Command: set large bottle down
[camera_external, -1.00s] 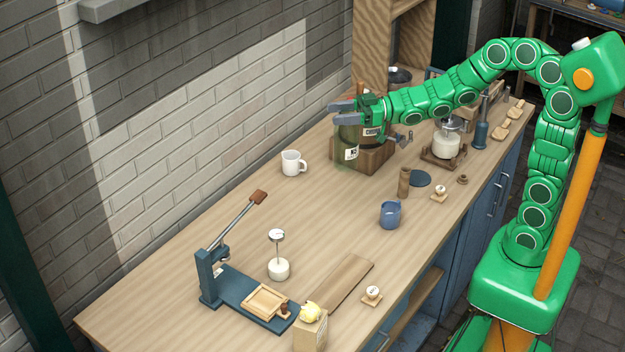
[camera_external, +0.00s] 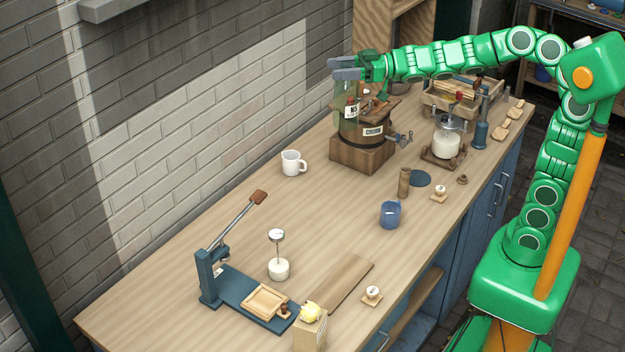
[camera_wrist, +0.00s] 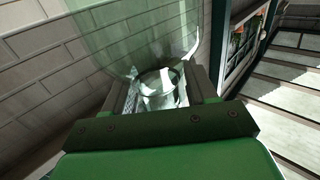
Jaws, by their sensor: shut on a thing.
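The large bottle (camera_external: 344,92) is a translucent green glass with a white "N5" label. My gripper (camera_external: 345,68) is shut on its upper part and holds it roughly upright. In the external view the bottle overlaps the dark churn barrel (camera_external: 374,143), so the gap between them cannot be told; its lower end looks raised off the counter (camera_external: 240,205). In the wrist view the bottle's clear glass rim (camera_wrist: 160,84) sits between the jaws (camera_wrist: 160,92).
The churn stands on a wooden block (camera_external: 350,157) at the wall side. A white mug (camera_external: 292,162), a blue cup (camera_external: 390,214) and a glass jar (camera_external: 446,143) stand nearby. A blue lever press (camera_external: 208,275) is at front left. Much of the counter's left middle is bare.

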